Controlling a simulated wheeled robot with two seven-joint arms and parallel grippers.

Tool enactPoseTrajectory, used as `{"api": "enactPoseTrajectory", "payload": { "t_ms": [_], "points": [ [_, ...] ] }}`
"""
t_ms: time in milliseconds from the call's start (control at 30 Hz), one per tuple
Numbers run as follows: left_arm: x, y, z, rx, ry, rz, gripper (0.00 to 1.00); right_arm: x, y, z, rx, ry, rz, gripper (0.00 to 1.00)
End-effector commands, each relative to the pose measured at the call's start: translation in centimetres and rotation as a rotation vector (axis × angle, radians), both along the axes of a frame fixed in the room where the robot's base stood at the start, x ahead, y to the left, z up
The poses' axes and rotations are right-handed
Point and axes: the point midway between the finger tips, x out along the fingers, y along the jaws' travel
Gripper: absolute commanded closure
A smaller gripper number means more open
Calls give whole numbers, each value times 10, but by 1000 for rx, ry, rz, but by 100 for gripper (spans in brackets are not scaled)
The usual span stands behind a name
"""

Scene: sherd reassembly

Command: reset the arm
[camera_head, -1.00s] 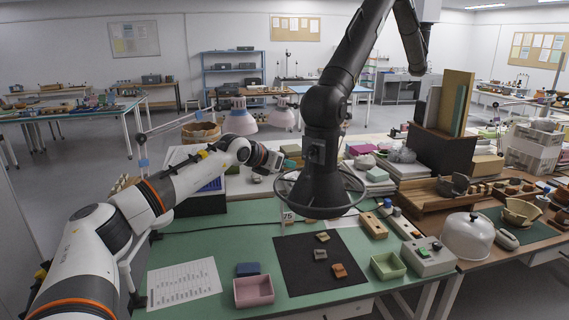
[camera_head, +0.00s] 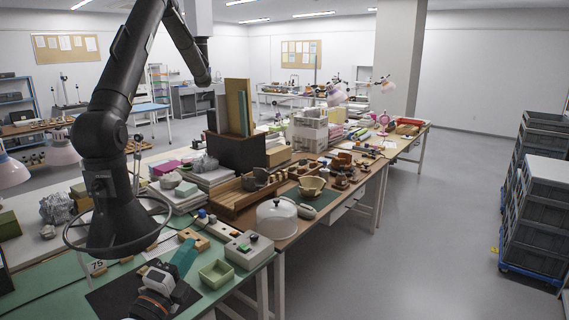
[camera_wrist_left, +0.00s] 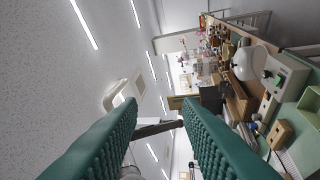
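My left gripper (camera_head: 182,256) shows at the bottom of the head view, in front of the black mat (camera_head: 108,300) and left of the green tray (camera_head: 216,274). Its teal fingers are spread apart. In the left wrist view, the gripper (camera_wrist_left: 160,104) has an empty gap between its two ribbed fingers, which face the ceiling and far room. The gripper hides part of the mat, and no sherds can be made out there. My right gripper is not in view.
A black jointed arm with a ring (camera_head: 112,190) hangs over the green table at left. Stacked grey crates (camera_head: 535,215) stand beyond open floor.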

Motion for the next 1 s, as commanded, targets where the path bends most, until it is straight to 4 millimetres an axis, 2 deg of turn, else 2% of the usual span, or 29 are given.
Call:
{"api": "enactPoseTrajectory", "payload": {
  "t_ms": [33,167,200,267,300,400,500,600,900,933,1000],
  "points": [
    [-16,-1,-19,-166,74,50,68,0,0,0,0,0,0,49],
    [-60,14,-77,-556,310,243,68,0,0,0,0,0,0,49],
    [-78,19,-98,-663,398,310,68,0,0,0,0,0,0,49],
    [-109,24,-131,-810,536,418,68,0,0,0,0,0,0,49],
    [-130,26,-152,-893,627,485,68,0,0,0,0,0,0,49],
    [-181,26,-190,-1041,822,624,68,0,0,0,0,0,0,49],
    [-223,23,-214,-1135,974,728,68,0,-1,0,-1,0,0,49],
    [-259,17,-230,-1201,1101,807,68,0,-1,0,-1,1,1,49],
    [-353,-2,-249,-1325,1411,991,68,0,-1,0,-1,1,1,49],
    [-362,-4,-250,-1334,1442,1009,68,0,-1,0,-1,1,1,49],
    [-355,-4,-267,-1326,1445,1013,68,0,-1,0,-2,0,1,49]
  ]
}}
